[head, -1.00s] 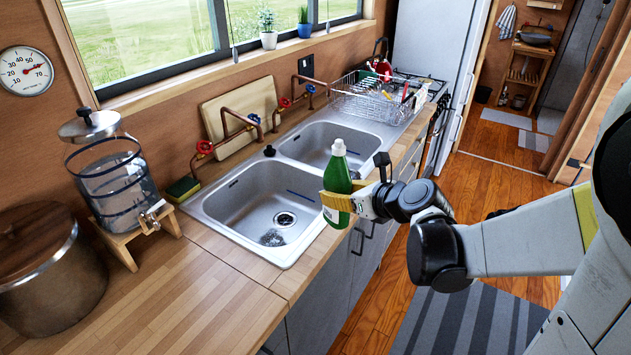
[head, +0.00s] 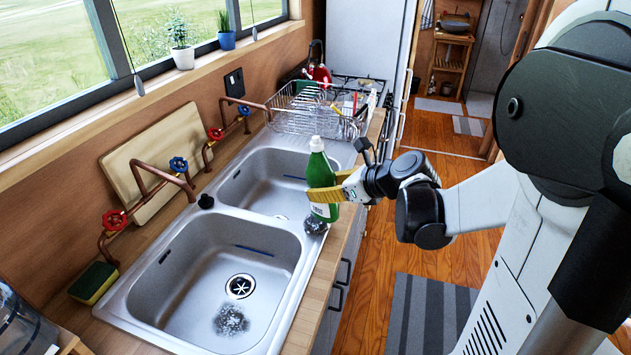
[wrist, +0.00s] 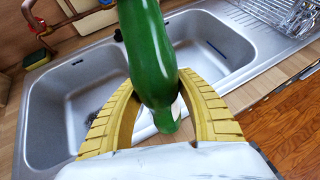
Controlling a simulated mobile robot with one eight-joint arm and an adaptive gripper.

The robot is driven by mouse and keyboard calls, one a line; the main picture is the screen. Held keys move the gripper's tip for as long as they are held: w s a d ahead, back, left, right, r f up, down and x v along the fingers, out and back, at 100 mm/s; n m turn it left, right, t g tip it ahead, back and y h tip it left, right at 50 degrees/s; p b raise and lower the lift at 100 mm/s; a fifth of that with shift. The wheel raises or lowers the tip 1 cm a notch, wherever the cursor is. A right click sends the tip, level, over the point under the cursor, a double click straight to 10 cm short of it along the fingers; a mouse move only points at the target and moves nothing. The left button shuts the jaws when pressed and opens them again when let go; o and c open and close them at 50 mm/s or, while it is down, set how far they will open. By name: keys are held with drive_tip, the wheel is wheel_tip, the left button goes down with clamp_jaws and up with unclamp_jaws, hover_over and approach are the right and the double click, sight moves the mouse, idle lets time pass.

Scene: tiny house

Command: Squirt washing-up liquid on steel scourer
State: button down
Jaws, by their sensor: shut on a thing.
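My gripper (head: 338,188) has yellow fingers shut around a green bottle of washing-up liquid (head: 322,172) with a white cap. The bottle is upright, cap up, near the sink's right edge. In the wrist view the green bottle (wrist: 150,45) stands between the yellow fingers (wrist: 158,100). A grey, fuzzy steel scourer (head: 231,320) lies in the near basin beside the drain, away from the bottle. A second grey, fuzzy patch (head: 316,224) shows just below the bottle at the sink's edge. I cannot tell whether the bottle touches it.
The steel double sink (head: 285,285) is set in a wooden counter. Copper taps (head: 150,185) and a wooden board (head: 125,165) line the wall. A yellow-green sponge (head: 93,283) lies left of the sink. A wire dish rack (head: 305,108) stands behind. The basins are otherwise mostly free.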

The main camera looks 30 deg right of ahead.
drive_tip(key=shift+s+d+r+g+h+p, duration=0.3)
drive_tip(key=shift+s+d+g+h+p, duration=0.3)
drive_tip(key=shift+p, duration=0.45)
drive_tip(key=s+d+r+n+g+h, duration=0.2)
drive_tip(key=s+d+g+h, duration=0.4)
drive_tip(key=g+h, duration=0.7)
drive_tip(key=shift+s+d+r+n, duration=0.2)
drive_tip(key=shift+r+n, duration=0.15)
drive_tip(key=shift+n, duration=0.55)
drive_tip(key=shift+p, duration=0.3)
drive_tip(key=shift+w, duration=0.1)
